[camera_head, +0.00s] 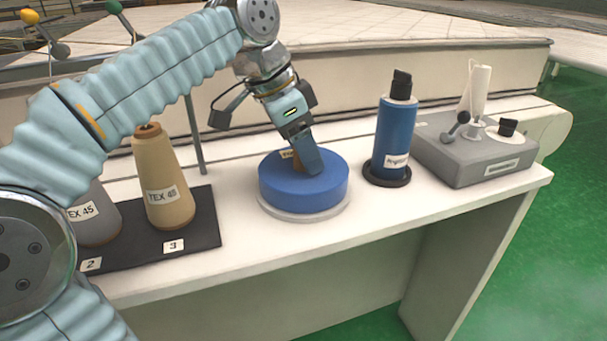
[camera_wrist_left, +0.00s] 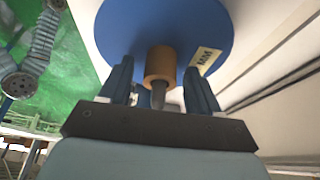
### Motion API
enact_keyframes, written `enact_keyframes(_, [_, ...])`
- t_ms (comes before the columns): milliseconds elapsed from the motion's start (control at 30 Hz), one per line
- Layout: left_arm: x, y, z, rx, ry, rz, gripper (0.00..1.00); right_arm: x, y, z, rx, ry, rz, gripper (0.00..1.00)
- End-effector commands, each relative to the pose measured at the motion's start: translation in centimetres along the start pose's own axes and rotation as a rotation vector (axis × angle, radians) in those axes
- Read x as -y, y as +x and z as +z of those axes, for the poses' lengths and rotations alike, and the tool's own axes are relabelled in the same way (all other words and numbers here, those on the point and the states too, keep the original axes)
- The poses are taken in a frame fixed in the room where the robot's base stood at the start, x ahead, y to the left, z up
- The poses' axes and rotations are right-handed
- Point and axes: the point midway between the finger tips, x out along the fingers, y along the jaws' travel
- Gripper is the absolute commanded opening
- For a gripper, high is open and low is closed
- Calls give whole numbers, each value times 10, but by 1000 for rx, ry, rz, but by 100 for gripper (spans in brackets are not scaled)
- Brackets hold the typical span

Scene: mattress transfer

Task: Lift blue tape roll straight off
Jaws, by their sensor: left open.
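The blue tape roll (camera_head: 280,190) lies flat on a pale round base (camera_head: 302,217) on the table, in the middle of the head view. In the left wrist view the roll (camera_wrist_left: 130,30) shows its blue face with an orange-brown core (camera_wrist_left: 160,66) and a label, and a dark grey peg end shows at the core. My left gripper (camera_head: 305,165) points down at the top of the roll. In the left wrist view its two blue fingers (camera_wrist_left: 158,90) are open, one on each side of the core. Whether they touch it is unclear. My right gripper is not seen.
A blue spray can (camera_head: 395,140) stands right of the roll, with a grey device (camera_head: 475,150) beyond it. Yarn cones (camera_head: 163,180) stand on a black mat (camera_head: 205,215) to the left. The white table's (camera_head: 370,212) front edge is near the roll.

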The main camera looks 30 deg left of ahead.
Motion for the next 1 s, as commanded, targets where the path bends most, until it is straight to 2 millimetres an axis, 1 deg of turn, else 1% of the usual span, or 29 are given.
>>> enact_keyframes(200, [0,2,0,-1,0,0,62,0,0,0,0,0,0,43])
enact_keyframes(233, [0,2,0,-1,0,0,61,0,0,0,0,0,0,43])
enact_keyframes(633, [0,2,0,-1,0,0,0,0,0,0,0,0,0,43])
enact_keyframes(1000, [0,1,0,-1,1,0,0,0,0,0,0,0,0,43])
